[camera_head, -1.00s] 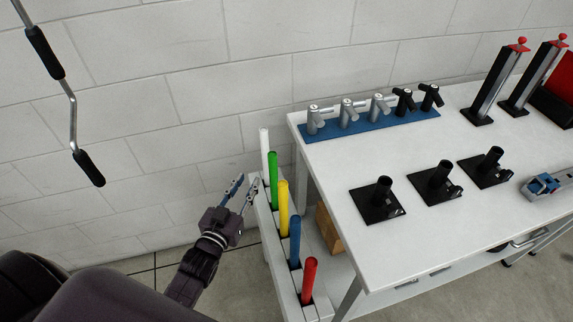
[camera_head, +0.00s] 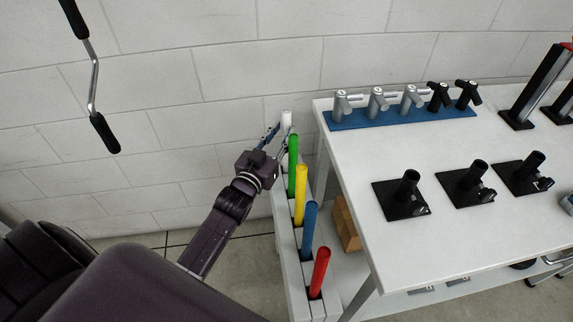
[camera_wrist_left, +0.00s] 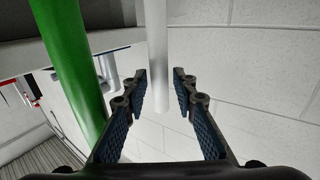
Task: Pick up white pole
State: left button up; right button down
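The white pole (camera_head: 286,119) stands at the far end of a white rack (camera_head: 280,220), its top showing just beyond my left gripper. My left gripper (camera_head: 275,138) is open, its fingers at the white pole. In the left wrist view, the white pole (camera_wrist_left: 157,60) runs between the two open fingers of my left gripper (camera_wrist_left: 160,95); I see no finger touching it. The green pole (camera_head: 293,155) stands next to it and shows large at the left in the wrist view (camera_wrist_left: 72,70). My right gripper is out of view.
Yellow (camera_head: 301,195), blue (camera_head: 309,228) and red (camera_head: 320,272) poles stand in the same rack. A white table (camera_head: 450,225) with black stands (camera_head: 405,195) and a blue tool holder (camera_head: 400,116) is to the right. A grey block wall (camera_head: 200,60) is behind.

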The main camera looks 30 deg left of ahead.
aim_at(285, 130)
pick_arm(q)
jog(key=shift+w+f+b, duration=0.15)
jog(key=shift+w+b, duration=0.3)
jog(key=shift+w, duration=1.1)
grip_shut()
